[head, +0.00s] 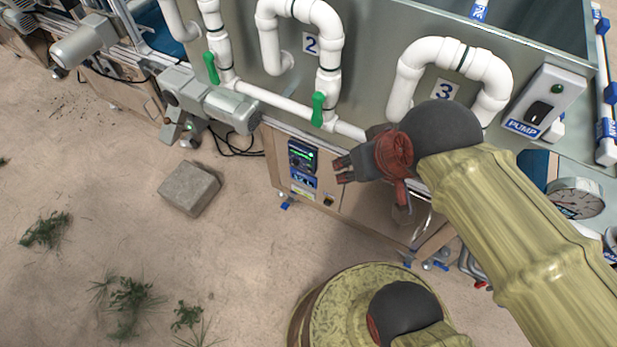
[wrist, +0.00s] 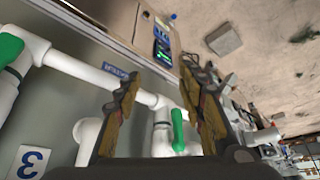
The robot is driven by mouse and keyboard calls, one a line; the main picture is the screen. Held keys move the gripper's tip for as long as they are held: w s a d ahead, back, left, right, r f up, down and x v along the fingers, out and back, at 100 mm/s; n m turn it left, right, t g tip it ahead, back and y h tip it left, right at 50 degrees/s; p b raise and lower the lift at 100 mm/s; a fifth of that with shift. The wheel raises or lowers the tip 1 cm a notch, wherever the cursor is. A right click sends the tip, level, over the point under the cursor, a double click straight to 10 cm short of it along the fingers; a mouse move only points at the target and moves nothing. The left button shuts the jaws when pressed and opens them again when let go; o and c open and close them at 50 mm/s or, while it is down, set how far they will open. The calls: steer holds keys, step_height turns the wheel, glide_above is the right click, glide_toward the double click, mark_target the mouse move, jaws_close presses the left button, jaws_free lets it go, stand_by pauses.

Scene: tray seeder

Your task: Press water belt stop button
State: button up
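A small dark control box (head: 302,157) with a green-lit display and a blue label is mounted on the wooden cabinet front below the pipes. It also shows in the wrist view, as a dark panel (wrist: 162,46) beyond my fingertips. Its buttons are too small to tell apart, so I cannot pick out the stop button. My gripper (head: 343,169) is just right of the box in the head view, apart from it in the picture. In the wrist view its two fingers (wrist: 163,80) are spread, with nothing between them.
White pipes with green valve handles (head: 318,108) run along the grey tank above. A PUMP switch box (head: 541,101) is at the right. A concrete block (head: 189,188) lies on the sandy floor at left. The floor before the cabinet is mostly clear.

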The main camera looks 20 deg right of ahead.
steer(key=shift+w, duration=0.25)
steer(key=shift+f, duration=0.1)
steer(key=shift+c, duration=0.2)
jaws_close()
stand_by(1.5)
